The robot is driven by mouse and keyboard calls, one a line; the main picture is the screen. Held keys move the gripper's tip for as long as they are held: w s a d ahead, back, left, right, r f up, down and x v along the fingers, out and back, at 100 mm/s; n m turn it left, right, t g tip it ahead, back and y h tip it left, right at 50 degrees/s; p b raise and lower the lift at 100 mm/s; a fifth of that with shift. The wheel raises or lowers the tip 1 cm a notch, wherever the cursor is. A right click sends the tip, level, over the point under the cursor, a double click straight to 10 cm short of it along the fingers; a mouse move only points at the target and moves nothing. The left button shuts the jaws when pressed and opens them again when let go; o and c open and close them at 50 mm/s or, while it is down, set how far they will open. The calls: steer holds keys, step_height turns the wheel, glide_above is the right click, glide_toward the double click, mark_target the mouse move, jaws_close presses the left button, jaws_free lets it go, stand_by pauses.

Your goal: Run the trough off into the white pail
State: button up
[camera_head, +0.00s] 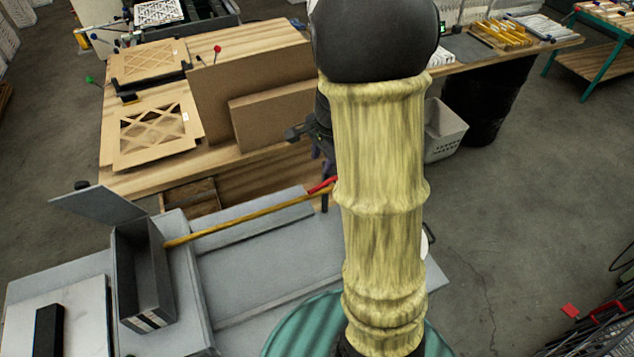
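A grey metal machine stands at the lower left, with a narrow open dark box (146,270) under a raised flap (98,204). I cannot tell for sure whether this box is the trough. A yellow-brown bar (250,216) runs from near it to the right, and a small red part (322,185) shows by its far end. A sliver of a white round thing (424,245) with a thin handle shows right of my sleeved arm; it may be the white pail, mostly hidden. Dark parts of my wrist or gripper (318,132) show left of the arm; the fingertips are not clear.
A wooden bench (250,60) behind holds cardboard filter frames (150,130) and brown boards (255,95). A pale perforated basket (443,132) and a black bin (487,100) stand beyond my arm. The floor (530,190) at right is mostly clear; red-handled items crowd the lower right corner.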

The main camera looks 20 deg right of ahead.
mark_target(316, 188)
steer(key=f, duration=0.4)
steer(key=w+f, duration=0.1)
steer(key=f, duration=0.3)
steer(key=w+f+p, duration=0.1)
steer(key=f, duration=0.3)
steer(key=shift+w+a, duration=0.2)
steer(key=shift+a, duration=0.05)
jaws_close()
